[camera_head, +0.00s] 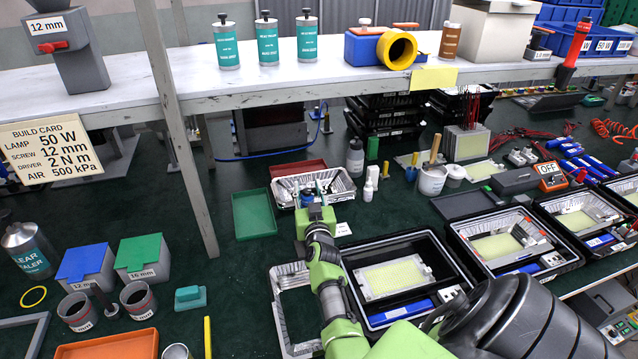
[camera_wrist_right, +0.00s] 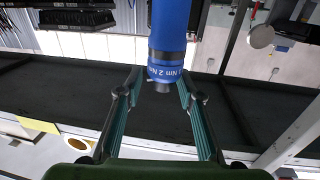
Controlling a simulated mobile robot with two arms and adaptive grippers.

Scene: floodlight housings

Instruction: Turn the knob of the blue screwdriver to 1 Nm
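In the right wrist view the blue screwdriver (camera_wrist_right: 168,30) comes down from the top edge, its upper part cut off. Its knob (camera_wrist_right: 166,72) is a blue ring with white marks, of which "Nm 2 N" is readable; a short dark end sticks out below. My right gripper (camera_wrist_right: 160,76) is open, with its teal-padded fingers on either side of the knob. A gap shows at the left finger; I cannot tell whether the right finger touches. In the head view my right gripper (camera_head: 316,207) is small, over the bench near a foil tray. My left gripper is not in view.
A foil tray (camera_head: 345,190) stands close behind my right gripper, with a green tray (camera_head: 254,214) to its left. Black cases with lamp housings (camera_head: 500,245) line the right. Blue drivers (camera_head: 585,166) lie at far right. A build card (camera_head: 50,150) reads 2 N m.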

